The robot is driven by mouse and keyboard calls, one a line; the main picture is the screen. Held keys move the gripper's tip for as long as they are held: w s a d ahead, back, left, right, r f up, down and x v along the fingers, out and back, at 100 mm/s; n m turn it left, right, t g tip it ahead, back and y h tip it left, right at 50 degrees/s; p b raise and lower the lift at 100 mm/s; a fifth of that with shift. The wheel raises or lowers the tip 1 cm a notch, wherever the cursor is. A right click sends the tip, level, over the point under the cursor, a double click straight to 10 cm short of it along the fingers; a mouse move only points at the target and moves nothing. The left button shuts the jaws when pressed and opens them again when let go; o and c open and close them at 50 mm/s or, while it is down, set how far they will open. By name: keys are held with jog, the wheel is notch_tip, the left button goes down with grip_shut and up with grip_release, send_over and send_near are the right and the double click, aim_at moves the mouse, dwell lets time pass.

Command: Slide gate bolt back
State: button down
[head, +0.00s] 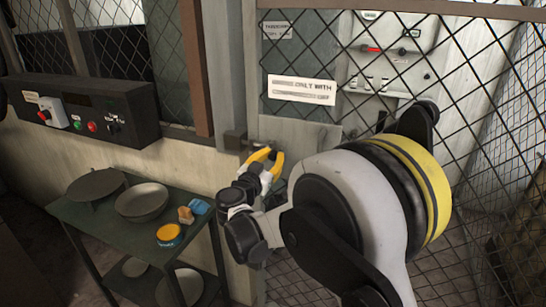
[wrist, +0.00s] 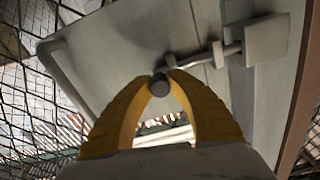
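The gate bolt (wrist: 204,58) is a thin grey rod on the gate's pale plate, with its right end at a square grey block (wrist: 266,41). Its handle ends in a dark round knob (wrist: 158,85) that faces the wrist camera. My gripper (wrist: 165,78) has two curved yellow fingers whose tips close on the knob from both sides. The bolt is too small there to make out clearly.
The mesh gate (head: 470,90) carries a white sign (head: 301,90). At left, a black control box (head: 85,112) is on the wall above a dark cart (head: 85,222) holding bowls, a yellow tin and sponges. My arm covers the gate's lower middle.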

jog(key=s+d, duration=0.2)
jog(key=d, duration=0.5)
jog(key=shift+s+d, duration=0.15)
jog(key=shift+s, duration=0.25)
jog(key=c, duration=1.2)
grip_release()
jog(key=shift+d, duration=0.2)
jog(key=shift+a, duration=0.1)
jog(key=v, duration=1.2)
